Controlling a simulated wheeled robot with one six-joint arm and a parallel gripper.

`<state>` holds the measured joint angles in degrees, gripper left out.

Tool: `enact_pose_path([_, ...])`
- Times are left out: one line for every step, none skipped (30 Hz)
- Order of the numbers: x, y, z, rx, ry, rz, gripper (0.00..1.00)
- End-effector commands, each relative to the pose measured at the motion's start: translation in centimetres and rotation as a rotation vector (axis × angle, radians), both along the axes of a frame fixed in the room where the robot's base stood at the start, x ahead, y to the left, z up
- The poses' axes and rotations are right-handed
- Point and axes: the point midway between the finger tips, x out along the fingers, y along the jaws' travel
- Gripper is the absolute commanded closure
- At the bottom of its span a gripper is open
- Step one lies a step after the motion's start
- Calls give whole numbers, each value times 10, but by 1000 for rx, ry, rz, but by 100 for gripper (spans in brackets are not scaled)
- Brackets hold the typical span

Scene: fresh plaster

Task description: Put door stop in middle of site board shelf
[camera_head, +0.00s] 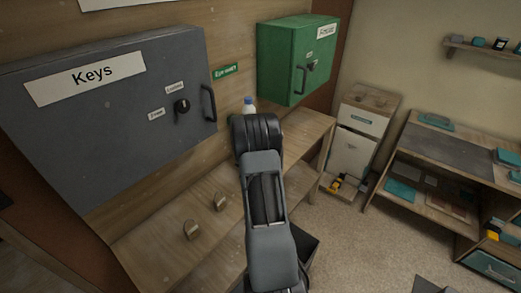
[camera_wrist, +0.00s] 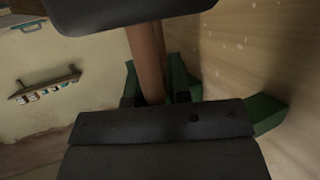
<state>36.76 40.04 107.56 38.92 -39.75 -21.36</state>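My arm reaches up the middle of the head view and hides my gripper there. In the wrist view dark gripper parts (camera_wrist: 155,140) fill the bottom, with another dark shape at the top edge. I cannot tell whether the fingers are apart or hold anything. Two small tan objects (camera_head: 191,230) and (camera_head: 219,201) stand on the wooden bench (camera_head: 160,225) left of my arm; I cannot tell whether either is the door stop. A small wall shelf (camera_head: 480,48) with several items is at the upper right, also in the wrist view (camera_wrist: 45,84); no label names it.
A grey Keys cabinet (camera_head: 110,130) and a green cabinet (camera_head: 290,60) hang on the wooden wall. A wooden rack (camera_head: 400,150) with teal items stands right. The carpet (camera_head: 350,240) between is mostly clear.

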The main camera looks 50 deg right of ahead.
Motion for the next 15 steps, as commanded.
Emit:
enact_pose_path([0,0,0,0,0,-1,77])
enact_pose_path([0,0,0,0,0,-1,74])
enact_pose_path([0,-1,0,0,0,-1,70])
enact_pose_path([0,-1,0,0,0,-1,67])
enact_pose_path([0,-1,0,0,0,-1,64])
enact_pose_path([0,-1,1,0,0,-1,60])
enact_pose_path([-1,-1,1,0,0,-1,60])
enact_pose_path([-1,-1,1,0,0,-1,60])
enact_pose_path([-1,-1,1,0,0,-1,60])
enact_pose_path([-1,-1,0,0,0,-1,60])
enact_pose_path([-1,-1,0,0,0,-1,60])
enact_pose_path([-1,-1,1,0,0,-1,60])
enact_pose_path([-1,-1,1,0,0,-1,60])
enact_pose_path([-1,-1,2,0,0,-1,60])
enact_pose_path([-1,-1,4,0,0,-1,60])
